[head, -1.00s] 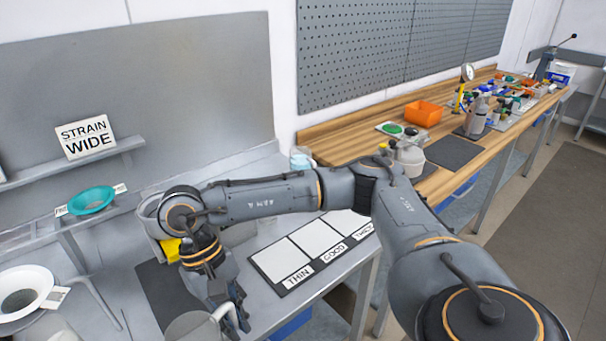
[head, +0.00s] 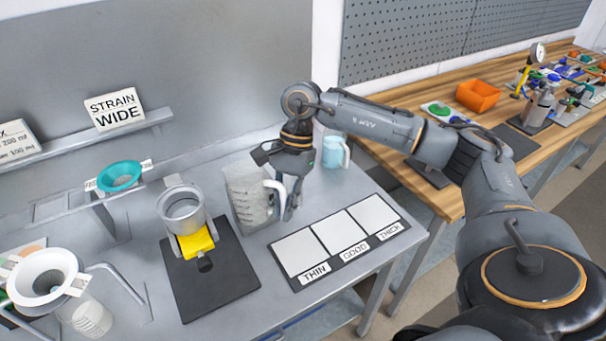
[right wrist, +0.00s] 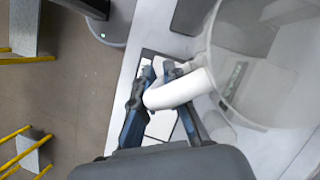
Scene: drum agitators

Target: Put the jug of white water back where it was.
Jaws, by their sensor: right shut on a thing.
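The jug (head: 247,197) is a translucent, greyish-white measuring jug with a white handle, upright over the grey bench. It is right of the metal cup and behind the THIN/GOOD/THICK board. My right gripper (head: 288,203) is shut on its handle. In the right wrist view the gripper (right wrist: 160,72) has its fingers on both sides of the white handle (right wrist: 182,88), and the jug's body (right wrist: 250,60) fills the upper right. Whether the jug's base touches the bench is hard to tell. My left gripper is not in view.
A metal cup (head: 181,214) with a yellow part stands on a dark mat (head: 215,285). The THIN/GOOD/THICK board (head: 335,243) lies in front of the jug. A light-blue jug (head: 337,153) stands behind right. A teal funnel (head: 119,177) and white funnel (head: 42,278) are at left.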

